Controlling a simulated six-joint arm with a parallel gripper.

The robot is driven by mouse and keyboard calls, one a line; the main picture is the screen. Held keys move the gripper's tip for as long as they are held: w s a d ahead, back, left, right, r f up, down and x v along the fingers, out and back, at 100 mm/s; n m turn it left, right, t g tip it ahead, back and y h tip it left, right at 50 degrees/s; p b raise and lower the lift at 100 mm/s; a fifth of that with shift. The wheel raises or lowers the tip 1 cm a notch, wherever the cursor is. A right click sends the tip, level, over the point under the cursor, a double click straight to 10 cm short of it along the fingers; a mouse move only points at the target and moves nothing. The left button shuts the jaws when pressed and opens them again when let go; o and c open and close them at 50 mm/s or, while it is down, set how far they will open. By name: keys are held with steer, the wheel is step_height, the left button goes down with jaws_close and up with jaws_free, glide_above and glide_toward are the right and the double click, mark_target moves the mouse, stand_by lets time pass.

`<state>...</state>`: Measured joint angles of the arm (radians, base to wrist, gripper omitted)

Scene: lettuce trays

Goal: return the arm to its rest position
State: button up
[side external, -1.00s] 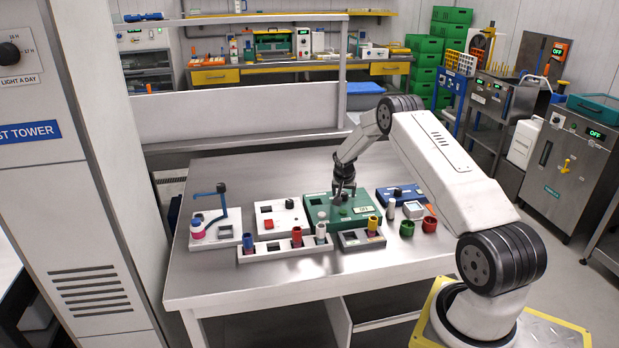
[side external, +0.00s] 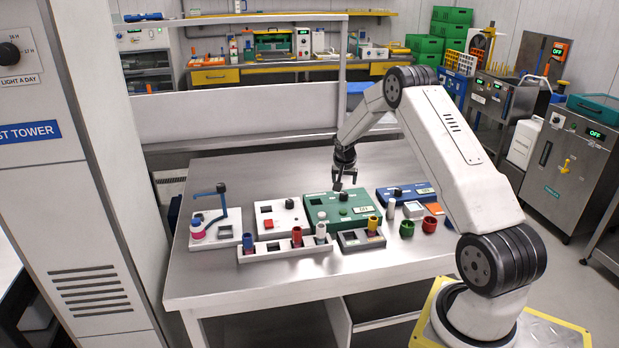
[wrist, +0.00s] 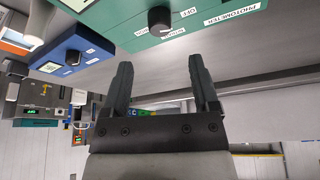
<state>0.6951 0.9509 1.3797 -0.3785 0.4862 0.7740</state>
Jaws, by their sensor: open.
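My gripper (side external: 344,180) is above the green photometer box (side external: 327,208) on the metal table, near the box's back edge. In the wrist view my gripper (wrist: 162,88) shows two dark fingers spread apart with nothing between them. The green box (wrist: 210,20) and its black knob (wrist: 159,20) lie beyond the fingertips, apart from them. My arm is bent, with the forearm reaching over the table.
On the table (side external: 215,280) stand a white box (side external: 281,217), a blue box (side external: 405,192), a white tube rack (side external: 285,249), a stand with a blue arm (side external: 214,228), and green (side external: 407,229) and red (side external: 430,224) cups. The space above them is clear.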

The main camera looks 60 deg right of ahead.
steer(key=shift+a+r, duration=0.1)
steer(key=shift+r, duration=0.25)
step_height(320, 180, up, 9)
stand_by(1.2)
steer(key=s+a+r+n+t+y, duration=0.15)
steer(key=a+n, duration=0.55)
steer(key=a, duration=1.7)
steer(key=s+a+f+n+y, duration=0.2)
steer(key=s+a+n, duration=0.4)
steer(key=s+a, duration=0.8)
steer(key=a, duration=0.2)
steer(key=shift+s+a+g+y, duration=0.35)
steer(key=shift+s+a, duration=0.05)
